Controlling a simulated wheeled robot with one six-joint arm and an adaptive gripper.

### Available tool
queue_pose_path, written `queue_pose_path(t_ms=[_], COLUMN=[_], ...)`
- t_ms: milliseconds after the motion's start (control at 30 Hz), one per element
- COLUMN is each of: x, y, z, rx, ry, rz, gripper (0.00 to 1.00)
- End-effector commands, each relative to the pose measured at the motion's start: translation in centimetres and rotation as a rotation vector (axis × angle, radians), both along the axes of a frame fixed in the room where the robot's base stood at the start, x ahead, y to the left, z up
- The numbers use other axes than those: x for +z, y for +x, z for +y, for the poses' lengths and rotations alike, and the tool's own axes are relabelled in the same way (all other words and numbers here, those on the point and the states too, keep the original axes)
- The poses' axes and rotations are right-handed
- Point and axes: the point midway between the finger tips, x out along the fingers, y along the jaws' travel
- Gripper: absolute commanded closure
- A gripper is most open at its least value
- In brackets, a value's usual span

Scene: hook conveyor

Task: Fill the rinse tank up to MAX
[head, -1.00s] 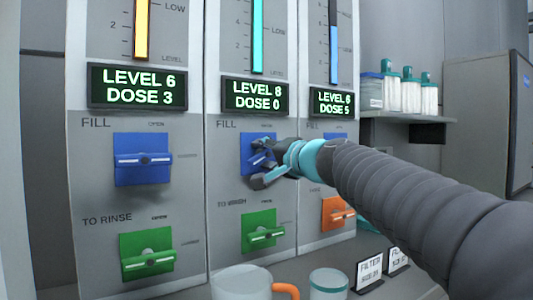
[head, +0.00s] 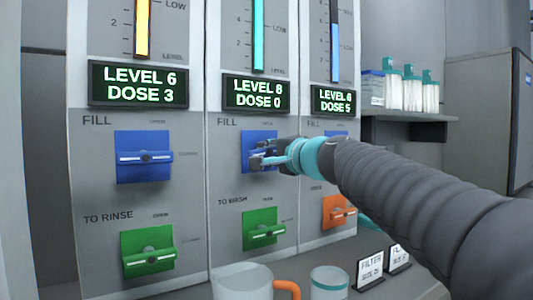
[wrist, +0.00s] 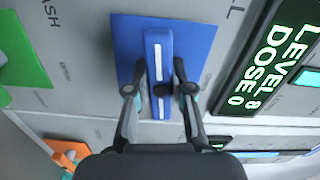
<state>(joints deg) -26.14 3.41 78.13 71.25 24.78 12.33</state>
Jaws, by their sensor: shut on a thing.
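My gripper (head: 264,159) is at the blue FILL valve (head: 250,143) of the middle column. In the wrist view its fingers (wrist: 160,89) are shut on the blue handle bar (wrist: 159,48), one on each side. The bar stands in front of a blue plate (wrist: 200,45). The middle display (head: 256,94) reads LEVEL 8 DOSE 0. Above it is a teal level bar (head: 258,40). The left column has a blue FILL handle (head: 144,157), lying level, and a green TO RINSE handle (head: 149,258). Its display (head: 138,86) reads LEVEL 6 DOSE 3.
Below my gripper is a green TO WASH handle (head: 263,232). An orange handle (head: 338,212) is on the right column. A mug (head: 241,283), a cup (head: 328,283) and small signs (head: 370,268) stand in front. Bottles (head: 411,94) sit on a shelf at right.

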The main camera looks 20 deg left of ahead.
Motion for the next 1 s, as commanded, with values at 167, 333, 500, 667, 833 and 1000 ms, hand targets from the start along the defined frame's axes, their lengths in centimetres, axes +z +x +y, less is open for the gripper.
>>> queue_pose_path(t_ms=[167,333,500,667,833,1000], x=[0.02,0.0,0.0,0.0,0.01,0.09], y=[0.02,0.02,0.03,0.03,0.02,-0.29], z=[0.0,-0.01,-0.01,-0.01,-0.02,-0.4], rx=[0.0,0.0,-0.001,-0.001,0.0,-0.001], ry=[0.061,0.07,0.07,0.069,0.068,0.068], rz=[0.072,0.082,0.081,0.081,0.08,0.079], gripper=[1.0,1.0,1.0,0.52,0.52,0.52])
